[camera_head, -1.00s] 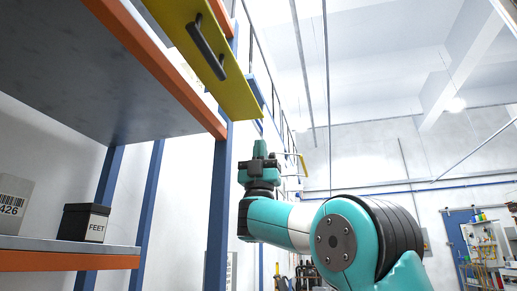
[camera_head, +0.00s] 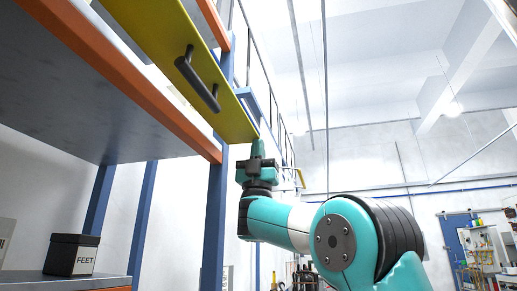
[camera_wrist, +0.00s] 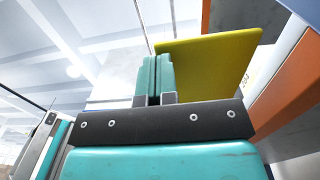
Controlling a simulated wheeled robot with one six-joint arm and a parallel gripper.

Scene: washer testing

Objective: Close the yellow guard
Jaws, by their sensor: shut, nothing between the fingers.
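The yellow guard (camera_head: 165,55) is a flat panel with a dark bar handle (camera_head: 197,78). It stands out from the upper shelf at a tilt, at the top of the head view. My gripper (camera_head: 257,148) points up, shut and empty, just below the guard's right-hand end. In the wrist view the guard (camera_wrist: 215,70) is behind and to the right of the shut teal fingers (camera_wrist: 154,78). I cannot tell whether the fingertips touch the guard. The handle does not show in the wrist view.
The shelf rack has an orange beam (camera_head: 125,80) and blue posts (camera_head: 216,215) on the left. A dark box labelled FEET (camera_head: 72,255) sits on the lower shelf. Space right of my arm looks open, with a blue door (camera_head: 462,240) far off.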

